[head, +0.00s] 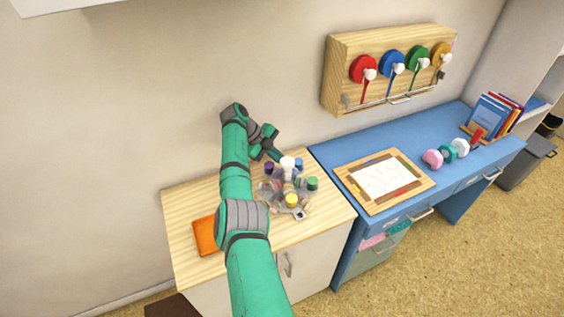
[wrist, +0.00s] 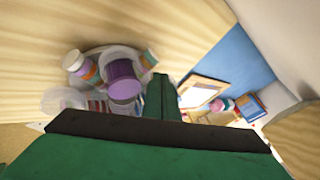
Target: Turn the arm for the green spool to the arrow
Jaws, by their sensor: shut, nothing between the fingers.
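A clear stand with several spools on arms (head: 287,187) stands on the wooden cabinet top. Its green spool (head: 312,184) is on the right side. A yellow spool (head: 291,201) is at the front, a blue one (head: 298,164) at the back and a purple one at the back left, large in the wrist view (wrist: 122,72). A small pale plate with a dark mark (head: 298,214), perhaps the arrow, lies at the front of the stand; the mark is too small to read. My gripper (head: 276,156) is shut and empty, just behind and left of the stand, near the purple spool.
An orange pad (head: 206,235) lies left on the cabinet top. A blue desk (head: 450,170) to the right holds a framed sheet (head: 380,178). A wooden wall rack (head: 335,75) holds coloured ribbon reels. My forearm crosses left of the stand; the stand's right side is clear.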

